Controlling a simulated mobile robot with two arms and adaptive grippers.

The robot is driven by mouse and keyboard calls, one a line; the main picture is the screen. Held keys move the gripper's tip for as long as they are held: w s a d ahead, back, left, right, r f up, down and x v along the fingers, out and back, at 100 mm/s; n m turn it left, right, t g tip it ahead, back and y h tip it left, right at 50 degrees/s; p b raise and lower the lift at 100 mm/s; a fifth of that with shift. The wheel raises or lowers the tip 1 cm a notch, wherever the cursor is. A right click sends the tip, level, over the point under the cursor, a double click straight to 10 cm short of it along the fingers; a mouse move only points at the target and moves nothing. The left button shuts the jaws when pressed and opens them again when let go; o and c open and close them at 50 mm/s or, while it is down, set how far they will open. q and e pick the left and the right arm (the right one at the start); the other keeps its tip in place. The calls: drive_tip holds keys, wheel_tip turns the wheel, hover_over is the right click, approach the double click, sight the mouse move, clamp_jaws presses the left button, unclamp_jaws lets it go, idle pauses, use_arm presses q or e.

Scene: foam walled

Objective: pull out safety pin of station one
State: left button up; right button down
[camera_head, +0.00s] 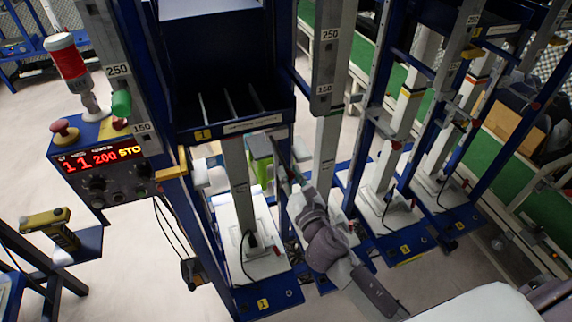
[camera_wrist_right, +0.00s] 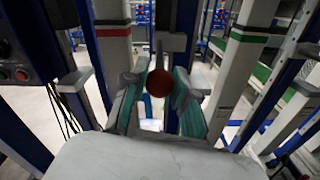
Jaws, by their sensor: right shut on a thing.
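Station one (camera_head: 262,303) is the nearest blue frame in the head view, with yellow "1" labels on its base and upper tray. My right gripper (camera_head: 281,165) reaches in from the lower right, at the right side of this station below the tray. In the right wrist view, the safety pin's round red knob (camera_wrist_right: 156,82) sits between the two green-padded fingers of my right gripper (camera_wrist_right: 157,95). The gripper is shut on the pin. The pin's shaft is hidden behind the knob, so I cannot tell how deep it sits. My left gripper is not in view.
A control box (camera_head: 104,165) with a lit red display and a red signal lamp (camera_head: 68,55) stand at the left. A yellow handheld tool (camera_head: 50,228) rests on a blue shelf. More blue stations (camera_head: 405,245) stand close by on the right. Blue uprights closely flank my right gripper.

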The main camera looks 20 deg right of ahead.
drive_tip(key=shift+s+r, duration=0.1)
drive_tip(key=shift+s, duration=0.25)
drive_tip(key=shift+w, duration=0.2)
drive_tip(key=c, duration=1.3)
unclamp_jaws()
drive_tip(key=shift+c, duration=0.2)
drive_tip(key=shift+o, duration=2.2)
drive_tip(key=s, duration=1.2)
drive_tip(key=shift+d, duration=0.2)
